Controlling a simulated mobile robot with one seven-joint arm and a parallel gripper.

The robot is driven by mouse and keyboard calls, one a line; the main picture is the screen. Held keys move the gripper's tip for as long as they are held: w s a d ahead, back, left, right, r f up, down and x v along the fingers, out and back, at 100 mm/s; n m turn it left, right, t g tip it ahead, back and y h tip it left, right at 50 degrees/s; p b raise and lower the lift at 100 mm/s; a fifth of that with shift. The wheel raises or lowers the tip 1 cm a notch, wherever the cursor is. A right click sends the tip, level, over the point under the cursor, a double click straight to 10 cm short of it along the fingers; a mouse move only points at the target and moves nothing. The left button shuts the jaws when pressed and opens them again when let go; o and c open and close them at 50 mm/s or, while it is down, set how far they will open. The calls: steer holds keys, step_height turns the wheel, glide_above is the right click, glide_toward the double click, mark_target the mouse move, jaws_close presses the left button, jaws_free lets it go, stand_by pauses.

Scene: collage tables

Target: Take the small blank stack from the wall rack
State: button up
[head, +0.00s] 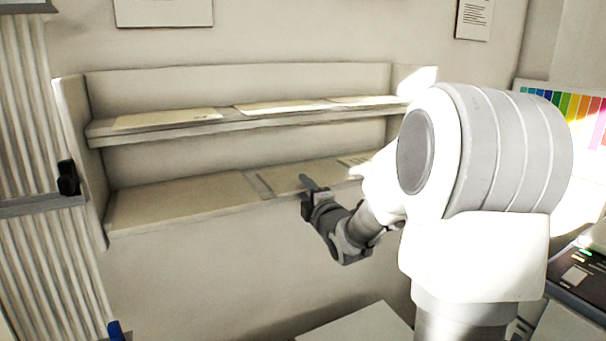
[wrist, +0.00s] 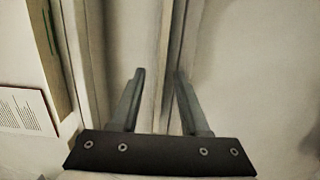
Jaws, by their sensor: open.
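The wall rack (head: 75,120) has two shelves with thin, flat, pale stacks lying on them. On the lower shelf, a wide stack (head: 185,200) lies at left and a smaller one (head: 290,178) lies in the middle. I cannot tell for sure which is the small blank stack. My gripper (head: 308,192) is at the front edge of the lower shelf, by the middle stack. In the wrist view my gripper (wrist: 160,74) is open, with a pale strip between and beyond its fingers. I cannot tell whether they touch it.
The upper shelf (head: 150,137) runs above my gripper and carries several flat stacks. A printed sheet (wrist: 28,110) shows at left in the wrist view. A pale surface (head: 360,325) lies below the rack. My arm hides the rack's right end.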

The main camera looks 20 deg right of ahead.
steer(key=shift+s, duration=0.1)
jaws_close()
stand_by(1.3)
